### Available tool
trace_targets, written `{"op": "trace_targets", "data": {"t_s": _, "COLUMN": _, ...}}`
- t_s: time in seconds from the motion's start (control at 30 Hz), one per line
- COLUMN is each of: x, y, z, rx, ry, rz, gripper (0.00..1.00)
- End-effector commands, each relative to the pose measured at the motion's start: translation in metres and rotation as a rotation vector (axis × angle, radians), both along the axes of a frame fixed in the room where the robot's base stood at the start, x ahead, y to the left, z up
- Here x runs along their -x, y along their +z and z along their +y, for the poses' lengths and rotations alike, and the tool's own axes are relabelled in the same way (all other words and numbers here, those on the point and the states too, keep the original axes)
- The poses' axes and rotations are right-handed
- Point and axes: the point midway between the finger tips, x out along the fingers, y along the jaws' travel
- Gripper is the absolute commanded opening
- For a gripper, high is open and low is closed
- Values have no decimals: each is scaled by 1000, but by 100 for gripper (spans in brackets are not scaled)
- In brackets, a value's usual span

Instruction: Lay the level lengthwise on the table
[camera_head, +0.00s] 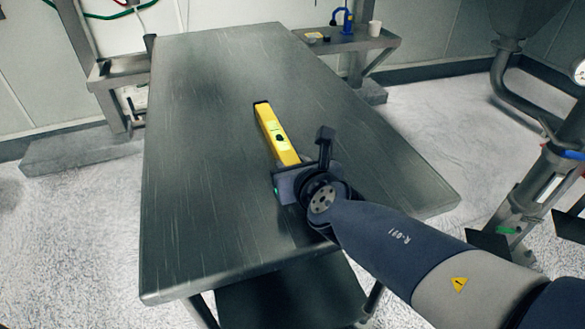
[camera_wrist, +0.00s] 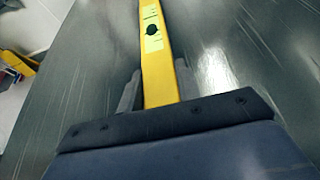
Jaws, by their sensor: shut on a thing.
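The yellow level (camera_head: 273,130) is over the middle of the grey metal table (camera_head: 210,95) in the head view. It points away from me, tilted slightly left, roughly along the table's long side. Its near end is hidden by my gripper (camera_head: 293,170). In the wrist view the level (camera_wrist: 158,70) runs up between the two fingers of my gripper (camera_wrist: 156,92), which is shut on it. I cannot tell whether the level touches the table top or is held just above it.
The table top around the level is bare. A side shelf (camera_head: 345,42) with a blue device (camera_head: 347,20) and a white cup (camera_head: 374,28) stands behind the table. Another shelf (camera_head: 118,75) is at the left. Metal equipment (camera_head: 530,190) stands at the right.

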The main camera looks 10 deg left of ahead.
Motion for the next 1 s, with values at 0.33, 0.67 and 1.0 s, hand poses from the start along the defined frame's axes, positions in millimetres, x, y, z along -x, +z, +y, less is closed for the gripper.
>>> {"op": "trace_targets", "data": {"t_s": 0.33, "x": 0, "y": -1, "z": 0, "rx": -1, "ry": 0, "rz": 0, "gripper": 42}}
{"op": "trace_targets", "data": {"t_s": 0.67, "x": 0, "y": -1, "z": 0, "rx": -1, "ry": 0, "rz": 0, "gripper": 54}}
{"op": "trace_targets", "data": {"t_s": 1.0, "x": 19, "y": 16, "z": -11, "rx": -3, "ry": 1, "rz": -2, "gripper": 54}}
